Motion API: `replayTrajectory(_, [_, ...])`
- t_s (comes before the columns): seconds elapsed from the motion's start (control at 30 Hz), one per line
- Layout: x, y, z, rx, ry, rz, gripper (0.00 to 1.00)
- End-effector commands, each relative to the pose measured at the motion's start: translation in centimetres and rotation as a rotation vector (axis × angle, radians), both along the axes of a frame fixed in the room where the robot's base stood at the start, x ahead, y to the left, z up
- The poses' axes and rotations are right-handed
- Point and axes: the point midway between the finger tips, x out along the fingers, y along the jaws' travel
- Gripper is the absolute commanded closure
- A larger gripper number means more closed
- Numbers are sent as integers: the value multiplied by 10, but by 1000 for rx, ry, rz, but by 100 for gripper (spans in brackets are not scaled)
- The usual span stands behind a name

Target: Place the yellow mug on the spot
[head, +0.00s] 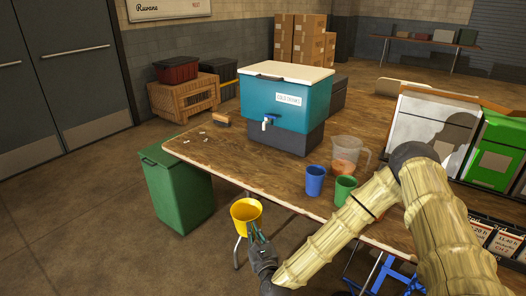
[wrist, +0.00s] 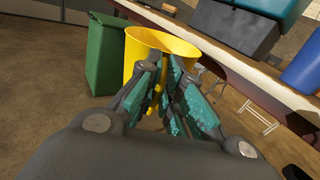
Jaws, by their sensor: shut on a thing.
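The yellow mug (head: 245,212) is in the air in front of the table's near edge, upright or nearly so, with its open top showing. My gripper (head: 256,232) is shut on its near side. In the wrist view the mug (wrist: 150,45) stands beyond the teal finger pads of my gripper (wrist: 168,80), with a yellow strip, apparently its handle, between them. The fingers hide part of the mug. I cannot make out a marked spot on the wooden table (head: 235,160).
A teal drinks cooler (head: 285,100) with a tap stands on the table. A blue cup (head: 315,180), a green cup (head: 344,190) and a clear pitcher (head: 347,155) stand right of it. A brush (head: 221,119) lies left. A green bin (head: 177,185) stands on the floor.

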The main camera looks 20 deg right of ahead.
Motion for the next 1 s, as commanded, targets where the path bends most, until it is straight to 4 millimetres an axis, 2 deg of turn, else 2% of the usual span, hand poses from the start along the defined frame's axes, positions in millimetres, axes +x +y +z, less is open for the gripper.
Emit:
replayTrajectory(0.03, [0, 0, 9, 0, 0, 0, 100])
replayTrajectory(0.2, [0, 0, 21, 0, 0, 1, 100])
replayTrajectory(0.27, [0, 2, 15, -1, -1, 3, 100])
replayTrajectory(0.57, [1, 1, 16, -1, -2, 2, 100])
replayTrajectory(1.0, [0, -7, 63, 32, -2, -194, 100])
